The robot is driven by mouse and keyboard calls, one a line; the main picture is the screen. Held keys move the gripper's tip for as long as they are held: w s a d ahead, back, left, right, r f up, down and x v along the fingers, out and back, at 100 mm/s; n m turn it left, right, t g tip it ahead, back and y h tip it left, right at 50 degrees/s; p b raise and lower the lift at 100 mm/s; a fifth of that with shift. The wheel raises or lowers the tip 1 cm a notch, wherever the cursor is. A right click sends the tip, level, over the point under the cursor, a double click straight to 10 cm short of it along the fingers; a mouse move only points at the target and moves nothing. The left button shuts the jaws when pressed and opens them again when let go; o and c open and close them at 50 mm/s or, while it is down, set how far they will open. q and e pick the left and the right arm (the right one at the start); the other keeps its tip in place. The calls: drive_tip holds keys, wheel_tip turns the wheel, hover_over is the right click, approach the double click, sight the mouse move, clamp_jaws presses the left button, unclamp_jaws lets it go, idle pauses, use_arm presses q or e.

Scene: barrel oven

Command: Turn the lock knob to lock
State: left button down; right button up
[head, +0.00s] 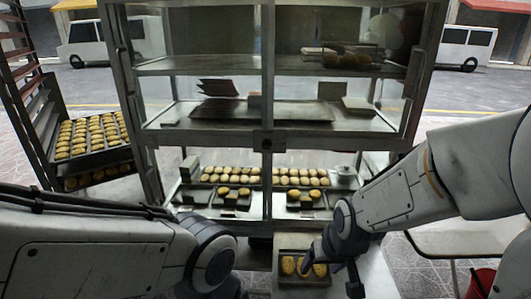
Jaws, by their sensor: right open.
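A small dark round fitting (266,143) sits on the middle post of the glass-fronted cabinet (268,70). It may be the lock knob, but it is too small to tell which way it is turned. My right gripper (330,277) is open, low in front of the cabinet, over the right part of a small tray of buns. It is below and to the right of the fitting, well apart from it. My left arm comes in at the lower left. Its gripper is not visible beyond the wrist at the bottom edge.
Cabinet shelves hold trays and rows of buns (290,178). The small tray (290,254) stands low in front. A rack with a bun tray (95,137) is at the left. A pale table (460,240) and a red bucket (480,282) are at the right.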

drive_tip(key=w+a+m+t, duration=0.2)
drive_tip(key=w+m+t, duration=0.15)
drive_tip(key=w, duration=0.85)
drive_tip(key=m+t+h, duration=0.5)
drive_tip(key=m+t, duration=0.5)
approach(266, 147)
drive_tip(key=shift+m, duration=0.25)
drive_tip(key=p+x, duration=0.1)
drive_tip(key=x, duration=0.8)
drive_tip(key=shift+w+p, duration=0.25)
drive_tip(key=shift+p, duration=0.15)
clamp_jaws()
